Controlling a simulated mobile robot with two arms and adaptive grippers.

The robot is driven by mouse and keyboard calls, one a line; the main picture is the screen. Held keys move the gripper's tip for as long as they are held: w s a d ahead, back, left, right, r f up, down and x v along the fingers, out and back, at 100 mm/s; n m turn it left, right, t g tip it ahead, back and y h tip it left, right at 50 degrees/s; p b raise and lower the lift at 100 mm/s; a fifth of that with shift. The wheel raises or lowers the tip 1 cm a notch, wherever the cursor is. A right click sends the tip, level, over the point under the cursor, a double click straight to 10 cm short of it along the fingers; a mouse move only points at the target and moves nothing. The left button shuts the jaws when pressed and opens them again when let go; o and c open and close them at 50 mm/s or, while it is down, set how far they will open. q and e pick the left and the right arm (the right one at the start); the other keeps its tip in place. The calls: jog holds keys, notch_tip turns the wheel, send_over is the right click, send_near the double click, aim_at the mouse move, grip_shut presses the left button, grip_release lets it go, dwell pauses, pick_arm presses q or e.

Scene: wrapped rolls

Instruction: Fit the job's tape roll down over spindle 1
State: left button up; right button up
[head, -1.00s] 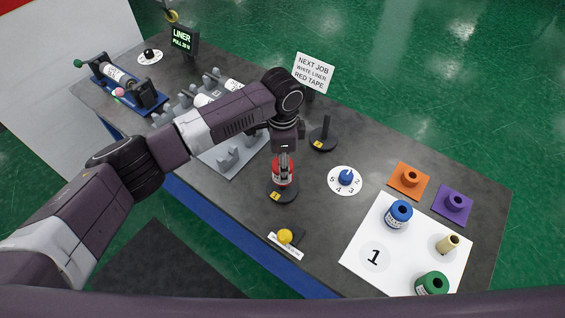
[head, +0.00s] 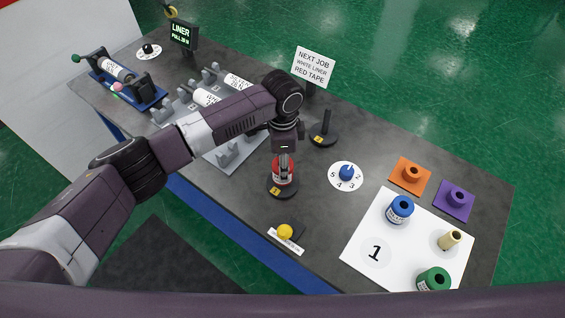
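The job sign (head: 314,66) reads white liner, red tape. The red tape roll (head: 276,174), with a white label, is upright at the near spindle's round black base (head: 288,194). It looks low, at or just above the base; I cannot tell whether it touches. The spindle's post is hidden by roll and gripper. My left gripper (head: 284,164) points down with its narrow fingers at the roll's top, seemingly shut on it. A second spindle (head: 325,128) stands bare behind it. The yellow number tags on both bases are too small to read surely. My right gripper is not in view.
A white mat marked 1 (head: 360,262) holds blue (head: 399,210), tan (head: 450,240) and green (head: 433,279) rolls. Orange (head: 396,181) and purple (head: 440,207) pads lie behind it. A numbered blue dial (head: 347,173) and yellow button (head: 285,232) flank the near spindle. A grey rack (head: 228,156) lies left.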

pick_arm(q)
jog(key=shift+f+b, duration=0.7)
jog(key=shift+f, duration=0.7)
jog(key=o, duration=1.4)
notch_tip(320, 180, up, 12)
jog(key=shift+r, duration=0.1)
jog(key=shift+s, duration=0.1)
